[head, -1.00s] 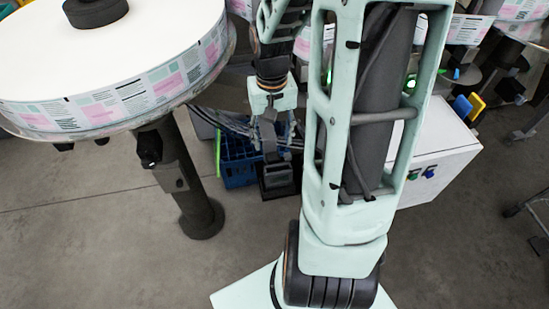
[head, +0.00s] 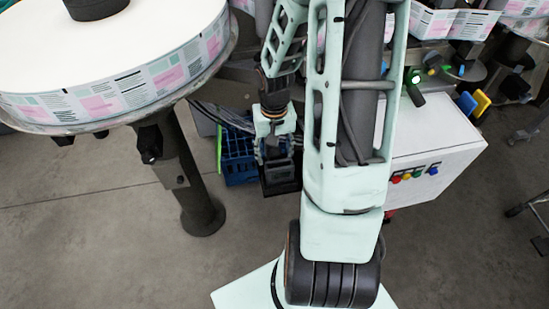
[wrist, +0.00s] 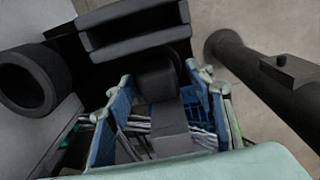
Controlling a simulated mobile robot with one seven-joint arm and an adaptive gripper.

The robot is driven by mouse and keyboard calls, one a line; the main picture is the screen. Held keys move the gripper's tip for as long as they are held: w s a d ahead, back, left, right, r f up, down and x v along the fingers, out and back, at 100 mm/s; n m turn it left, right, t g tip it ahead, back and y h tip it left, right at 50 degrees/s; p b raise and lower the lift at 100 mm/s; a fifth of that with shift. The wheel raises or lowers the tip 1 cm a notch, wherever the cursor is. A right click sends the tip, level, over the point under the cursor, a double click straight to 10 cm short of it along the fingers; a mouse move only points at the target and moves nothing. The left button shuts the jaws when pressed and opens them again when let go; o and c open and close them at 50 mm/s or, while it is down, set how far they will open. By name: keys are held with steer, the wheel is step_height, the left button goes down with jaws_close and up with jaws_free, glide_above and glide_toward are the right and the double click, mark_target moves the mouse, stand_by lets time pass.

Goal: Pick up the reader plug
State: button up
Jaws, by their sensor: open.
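My gripper (head: 278,154) points down just over a black open box (head: 281,184) on the floor side of the machine. In the wrist view my open gripper (wrist: 160,88) has blue, pale-tipped parts at left and right. A dark grey block with a rounded black end stands between them, and its lower part is hidden by my pale green gripper body. I take this block for the reader plug (wrist: 172,125), but I cannot tell for sure. No contact between it and the fingers is clear.
A blue crate (head: 238,155) stands left of the black box, with grey cables near. A dark post (head: 190,190) carries the large label reel (head: 140,95). A white cabinet (head: 435,150) with coloured buttons is at right. The floor in front is open.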

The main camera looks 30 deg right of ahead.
steer(key=shift+f, duration=0.1)
steer(key=c, duration=1.3)
